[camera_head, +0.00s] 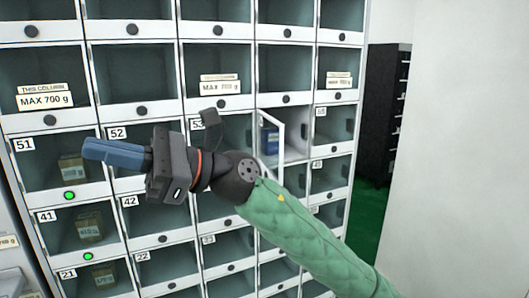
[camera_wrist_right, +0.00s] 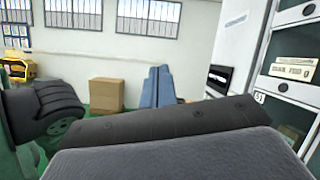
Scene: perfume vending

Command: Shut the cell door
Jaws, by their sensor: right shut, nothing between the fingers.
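The open cell (camera_head: 296,150) is in the right part of the cabinet in the head view. Its clear, white-framed door (camera_head: 281,132) stands swung outward, and a blue box (camera_head: 268,139) shows through the pane. My right gripper (camera_head: 100,151) has blue fingers that are shut with nothing between them. It is left of the open door, in front of cells 51 and 52, pointing left and apart from the door. My right forearm crosses below the open cell and hides part of the cells there. The shut fingers also show in the right wrist view (camera_wrist_right: 159,90). My left gripper is not seen.
The cabinet has rows of shut cells around the open one. Brown boxes (camera_head: 90,228) sit in lit cells at the left. A dark rack (camera_head: 386,115) and a white wall (camera_head: 455,150) are at the right. A cardboard box (camera_wrist_right: 107,94) stands on the floor in the wrist view.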

